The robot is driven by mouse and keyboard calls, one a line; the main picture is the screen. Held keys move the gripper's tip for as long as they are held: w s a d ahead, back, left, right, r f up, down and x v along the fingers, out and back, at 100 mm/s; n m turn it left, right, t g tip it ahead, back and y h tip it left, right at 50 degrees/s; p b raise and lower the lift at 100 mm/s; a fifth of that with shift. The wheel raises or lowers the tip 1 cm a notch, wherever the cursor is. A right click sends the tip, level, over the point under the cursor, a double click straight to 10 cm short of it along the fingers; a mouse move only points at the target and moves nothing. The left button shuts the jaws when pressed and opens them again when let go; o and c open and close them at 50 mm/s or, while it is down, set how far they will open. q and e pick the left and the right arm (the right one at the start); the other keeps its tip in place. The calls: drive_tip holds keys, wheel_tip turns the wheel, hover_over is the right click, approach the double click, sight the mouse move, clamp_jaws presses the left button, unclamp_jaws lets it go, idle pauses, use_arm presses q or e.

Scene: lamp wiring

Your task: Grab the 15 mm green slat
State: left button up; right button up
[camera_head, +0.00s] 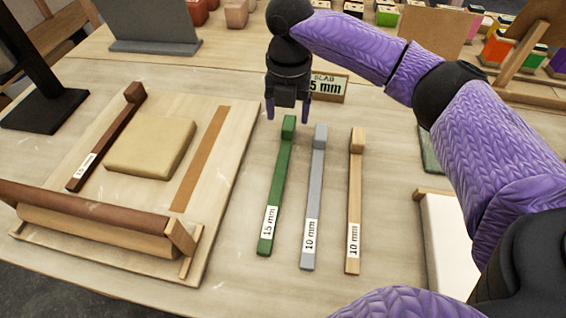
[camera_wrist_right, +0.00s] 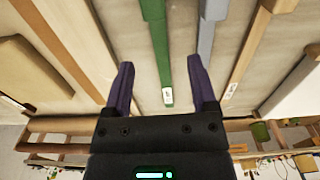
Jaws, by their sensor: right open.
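The green slat (camera_head: 276,195) lies on the table with a raised block at its far end and a "15 mm" label near its close end. It also shows in the right wrist view (camera_wrist_right: 159,45), running between the fingers of my open right gripper (camera_wrist_right: 162,80). In the head view my right gripper (camera_head: 288,108) points down over the far end of the green slat, empty. The height gap between the fingers and the slat is hard to judge. My left gripper is not in view.
A grey slat (camera_head: 315,200) and a tan slat (camera_head: 355,200), both labelled "10 mm", lie right of the green one. A wooden board (camera_head: 228,165) at left holds a beige slab (camera_head: 150,147), a brown slat (camera_head: 105,140) and a roller. A label sign (camera_head: 327,87) stands behind the gripper.

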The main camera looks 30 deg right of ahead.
sight(285, 149)
drive_tip(key=f+b, duration=0.1)
drive_tip(key=f, duration=0.2)
drive_tip(key=f+b, duration=0.1)
drive_tip(key=f, duration=0.2)
drive_tip(key=f+b, duration=0.1)
drive_tip(key=f, duration=0.2)
drive_tip(key=shift+s+a+b, duration=0.1)
drive_tip(key=shift+a+b, duration=0.2)
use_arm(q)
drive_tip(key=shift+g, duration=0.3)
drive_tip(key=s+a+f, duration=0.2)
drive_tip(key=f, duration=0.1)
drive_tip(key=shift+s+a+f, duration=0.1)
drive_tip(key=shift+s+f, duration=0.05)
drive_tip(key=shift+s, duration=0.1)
use_arm(e)
drive_tip(key=shift+r, duration=0.1)
drive_tip(key=c, duration=0.9)
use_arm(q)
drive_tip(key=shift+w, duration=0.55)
use_arm(e)
clamp_jaws()
